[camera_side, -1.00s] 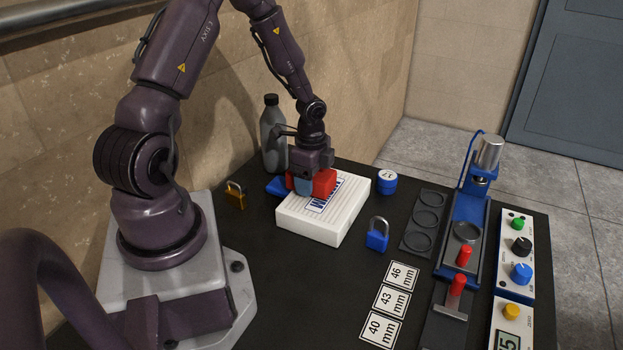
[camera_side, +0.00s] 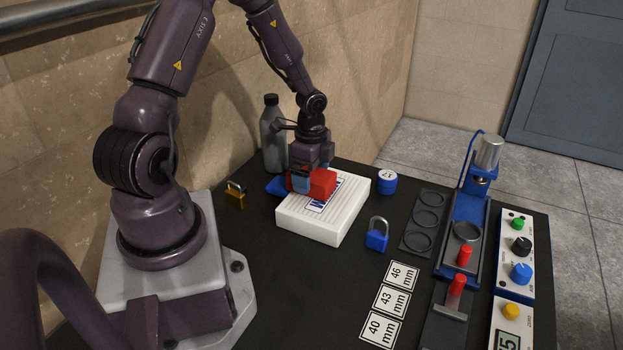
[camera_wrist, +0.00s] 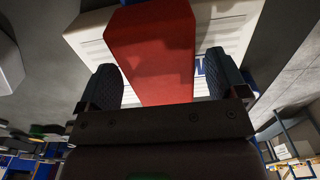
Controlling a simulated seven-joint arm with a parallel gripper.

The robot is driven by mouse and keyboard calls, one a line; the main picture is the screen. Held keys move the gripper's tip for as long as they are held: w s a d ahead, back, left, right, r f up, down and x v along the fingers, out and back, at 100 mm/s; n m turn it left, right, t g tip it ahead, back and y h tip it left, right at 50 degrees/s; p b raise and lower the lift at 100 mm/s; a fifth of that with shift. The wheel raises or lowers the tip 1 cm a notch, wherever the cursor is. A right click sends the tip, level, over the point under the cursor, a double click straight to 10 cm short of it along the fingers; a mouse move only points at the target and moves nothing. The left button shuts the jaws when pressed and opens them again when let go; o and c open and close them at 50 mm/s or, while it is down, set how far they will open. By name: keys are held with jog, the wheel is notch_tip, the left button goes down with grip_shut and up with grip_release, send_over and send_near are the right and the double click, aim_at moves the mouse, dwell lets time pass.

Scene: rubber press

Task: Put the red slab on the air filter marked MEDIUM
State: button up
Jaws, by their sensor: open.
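The red slab (camera_side: 320,183) lies on top of the white air filter (camera_side: 298,222), towards its back edge. The filter's blue lettering is partly covered by the slab, so I cannot read the whole word. My gripper (camera_side: 307,180) is right over the slab, with its fingers pointing down beside it. In the wrist view the slab (camera_wrist: 150,45) lies between the two spread fingers of my gripper (camera_wrist: 163,86), with a gap visible on each side. The filter (camera_wrist: 95,45) shows beneath it.
A blue object (camera_side: 278,187) lies behind the filter. A grey bottle (camera_side: 272,138), brass padlock (camera_side: 235,195), blue padlock (camera_side: 377,236) and small blue round pot (camera_side: 387,182) stand around it. The press (camera_side: 468,215) and control panel (camera_side: 513,260) are at right.

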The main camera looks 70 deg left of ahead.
aim_at(311, 173)
notch_tip(311, 173, up, 10)
jog(key=s+d+r+n+t, duration=0.2)
jog(key=s+d+r+n, duration=0.2)
jog(key=d+r, duration=0.5)
jog(key=s+d+r+n+t, duration=0.3)
jog(key=s+d+r+n, duration=0.2)
jog(key=d+r, duration=0.3)
jog(key=shift+s+d+r+t, duration=0.3)
jog(key=shift+s+d+r, duration=0.1)
jog(key=shift+d, duration=0.85)
